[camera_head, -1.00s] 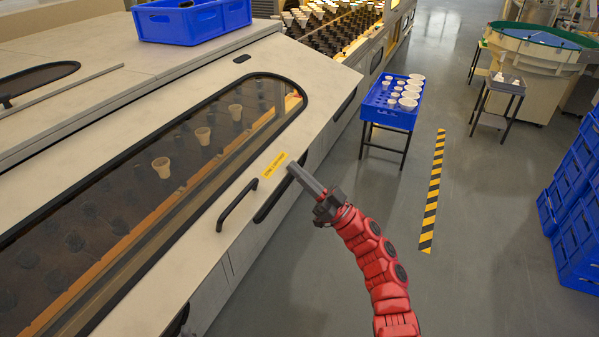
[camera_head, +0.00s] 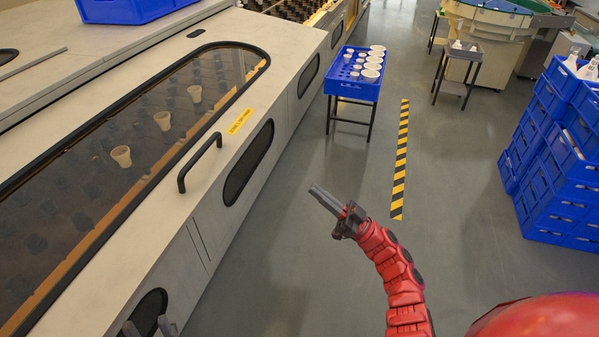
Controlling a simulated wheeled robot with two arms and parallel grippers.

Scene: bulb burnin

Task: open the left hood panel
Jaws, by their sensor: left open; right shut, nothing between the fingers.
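The left hood panel is a pale cover with a long dark window (camera_head: 110,190), and it is down. Cups show through the glass. Its black bar handle (camera_head: 199,163) stands near the front edge, beside a yellow label (camera_head: 240,121). My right gripper (camera_head: 318,191), on the red arm, is shut and empty over the floor, right of the handle and apart from it. My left gripper (camera_head: 148,327) just shows at the bottom edge, with its two grey fingertips spread apart, well below the handle. The rest of it is out of frame.
A blue tray table (camera_head: 352,88) with white cups stands beyond the machine. Stacked blue crates (camera_head: 558,165) stand at the right. A blue bin (camera_head: 125,10) sits on the machine top. The grey floor around the striped tape (camera_head: 400,160) is clear.

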